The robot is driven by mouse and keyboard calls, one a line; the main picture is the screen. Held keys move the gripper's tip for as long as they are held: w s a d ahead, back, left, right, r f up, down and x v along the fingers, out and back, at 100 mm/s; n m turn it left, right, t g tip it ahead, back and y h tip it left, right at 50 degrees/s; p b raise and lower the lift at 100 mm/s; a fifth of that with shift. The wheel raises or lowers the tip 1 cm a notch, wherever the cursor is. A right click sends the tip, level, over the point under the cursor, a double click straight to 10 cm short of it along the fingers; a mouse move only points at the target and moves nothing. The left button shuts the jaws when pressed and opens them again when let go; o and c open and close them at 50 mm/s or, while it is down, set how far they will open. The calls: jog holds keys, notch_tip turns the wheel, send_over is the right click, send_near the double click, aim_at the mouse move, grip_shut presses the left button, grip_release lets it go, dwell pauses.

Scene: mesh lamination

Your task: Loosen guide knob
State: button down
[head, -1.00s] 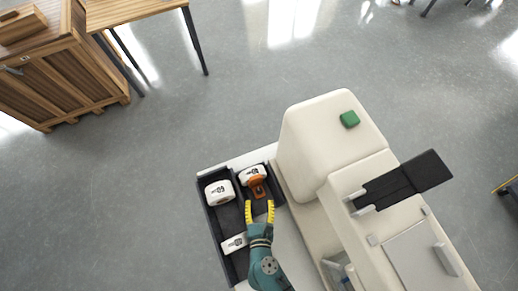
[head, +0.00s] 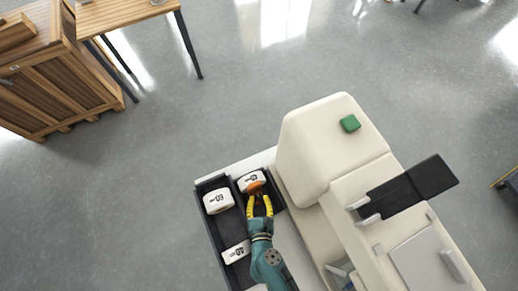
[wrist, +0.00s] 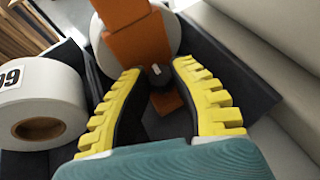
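The orange guide (head: 255,187) stands in the dark tray against a white roll (head: 250,177); in the wrist view the guide (wrist: 138,38) fills the top middle. A small dark knob (wrist: 159,74) with a pale mark sits low on the guide. My gripper (head: 260,199) has yellow ridged fingers and reaches to the guide in the tray. In the wrist view my gripper (wrist: 158,68) is open, with one finger on each side of the knob. Gaps show between the knob and both fingers. Part of the lower guide is hidden by the fingers.
Another white roll (head: 218,200) stands to the left in the tray, and one (head: 237,252) lies nearer my arm. The tray's dark wall (head: 209,223) borders the left. A large cream machine (head: 335,140) stands close on the right.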

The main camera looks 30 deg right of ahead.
jog(key=shift+d+r+p, duration=0.1)
jog(key=shift+p, duration=0.6)
jog(key=shift+n+y, duration=0.4)
jog(key=shift+f, duration=0.2)
jog(key=c, duration=0.8)
grip_release()
jog(key=shift+t, duration=0.3)
jog(key=shift+r, duration=0.1)
